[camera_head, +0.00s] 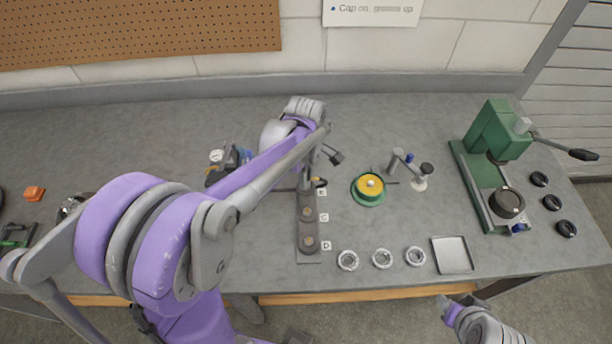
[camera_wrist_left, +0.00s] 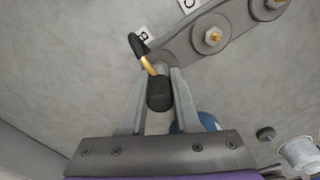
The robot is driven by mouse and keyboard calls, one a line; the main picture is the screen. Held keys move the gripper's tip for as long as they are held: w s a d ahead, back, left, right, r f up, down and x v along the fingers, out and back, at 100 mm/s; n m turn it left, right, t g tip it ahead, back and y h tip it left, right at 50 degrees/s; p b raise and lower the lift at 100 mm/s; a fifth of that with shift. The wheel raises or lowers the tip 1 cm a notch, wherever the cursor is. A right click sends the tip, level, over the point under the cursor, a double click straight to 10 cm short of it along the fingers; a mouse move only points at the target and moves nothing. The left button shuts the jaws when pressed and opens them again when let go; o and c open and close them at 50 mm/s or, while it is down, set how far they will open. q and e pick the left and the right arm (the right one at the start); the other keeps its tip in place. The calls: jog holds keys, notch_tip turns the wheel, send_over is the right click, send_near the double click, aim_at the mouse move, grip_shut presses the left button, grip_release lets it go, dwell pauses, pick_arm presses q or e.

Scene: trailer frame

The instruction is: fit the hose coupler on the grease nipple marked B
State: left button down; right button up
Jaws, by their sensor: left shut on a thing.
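The grey bar with nipples (camera_head: 308,228) lies on the bench, with labels B, C and D beside it. In the left wrist view, the nipple at C (camera_wrist_left: 213,38) is bare and brass-tipped. My left gripper (camera_wrist_left: 158,92) is shut on the hose coupler (camera_wrist_left: 159,96), a black cylinder with a brass stem and a black end piece.
A yellow-and-green round pot (camera_head: 369,187) stands right of the bar. Several metal rings (camera_head: 382,258) and a grey tray (camera_head: 452,254) lie at the front. A green press (camera_head: 492,160) stands right. A gauge device (camera_head: 217,157) is left, partly behind my arm.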

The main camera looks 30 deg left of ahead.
pick_arm(q)
jog(key=shift+f, duration=0.2)
pick_arm(e)
jog(key=shift+s+f, duration=0.15)
jog(key=shift+f, duration=0.1)
dwell(0.3)
pick_arm(q)
jog(key=c, duration=0.6)
grip_release()
jog(key=shift+o, duration=0.4)
jog(key=o, duration=0.4)
jog(key=shift+c, duration=0.2)
jog(key=shift+r, duration=0.15)
pick_arm(e)
jog(key=shift+r, duration=0.1)
pick_arm(q)
jog(key=shift+r+p, duration=1.5)
jog(key=shift+r, duration=1.95)
pick_arm(e)
jog(key=r, duration=0.1)
jog(key=w+r, duration=0.1)
jog(key=r, duration=0.1)
jog(key=w+r, duration=0.1)
jog(key=shift+w+r, duration=0.2)
jog(key=shift+r, duration=0.15)
